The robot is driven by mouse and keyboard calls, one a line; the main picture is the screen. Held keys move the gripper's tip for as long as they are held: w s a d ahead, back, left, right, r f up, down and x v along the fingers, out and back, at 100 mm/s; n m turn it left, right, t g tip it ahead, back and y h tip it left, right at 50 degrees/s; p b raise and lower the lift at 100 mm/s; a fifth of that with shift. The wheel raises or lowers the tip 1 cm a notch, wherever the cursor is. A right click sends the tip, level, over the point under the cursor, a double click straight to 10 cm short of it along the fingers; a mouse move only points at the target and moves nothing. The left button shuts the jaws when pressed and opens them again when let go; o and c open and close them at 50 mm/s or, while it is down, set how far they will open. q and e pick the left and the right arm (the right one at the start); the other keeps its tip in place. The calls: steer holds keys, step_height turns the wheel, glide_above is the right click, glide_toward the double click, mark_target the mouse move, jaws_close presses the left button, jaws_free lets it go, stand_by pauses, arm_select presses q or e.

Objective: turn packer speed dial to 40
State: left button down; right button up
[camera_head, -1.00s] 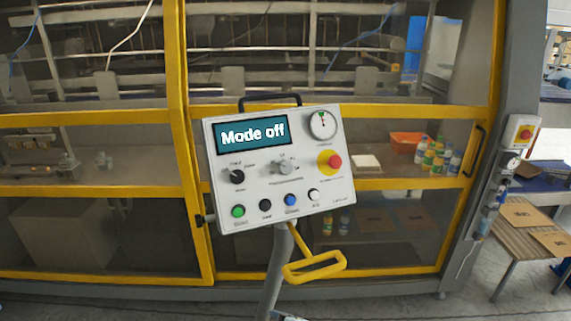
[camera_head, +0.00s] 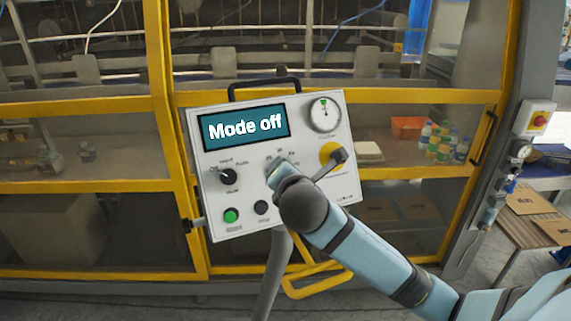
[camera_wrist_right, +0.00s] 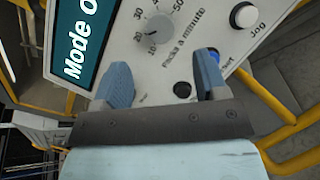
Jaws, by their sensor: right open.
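The speed dial (camera_wrist_right: 158,28) is a grey knob on the white control panel (camera_wrist_right: 195,40), with a "Packs a minute" label and a printed scale. In the right wrist view its white mark appears to point near 20. My right gripper (camera_wrist_right: 165,74) is open and empty, its two blue fingers apart, with the dial just beyond the fingertips and between them; I see no contact. In the head view my right arm reaches in from the lower right, and its gripper (camera_head: 280,170) largely covers the dial. My left gripper is out of view.
The panel screen (camera_head: 243,127) reads "Mode off". A blue button (camera_wrist_right: 213,54) and white Jog button (camera_wrist_right: 244,15) lie close to the right finger.

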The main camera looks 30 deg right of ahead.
steer(key=p+x, duration=0.1)
steer(key=x, duration=0.7)
steer(key=shift+a, duration=0.1)
steer(key=c, duration=0.9)
steer(key=shift+m, duration=0.4)
steer(key=m+g, duration=0.1)
steer(key=m, duration=0.4)
steer(key=shift+a+r+g, duration=0.1)
steer(key=shift+r+g, duration=0.05)
steer(key=shift+g, duration=0.25)
steer(key=m+g, duration=0.1)
steer(key=m, duration=0.3)
steer(key=shift+m, duration=0.3)
steer(key=m, duration=0.2)
steer(key=m+g+y, duration=0.1)
steer(key=m, duration=0.1)
steer(key=shift+w+r+m+g+y, duration=0.1)
steer(key=shift+m+g+y, duration=0.2)
steer(key=shift+m, duration=0.1)
steer(key=shift+m+y, duration=0.7)
steer(key=shift+m, duration=1.2)
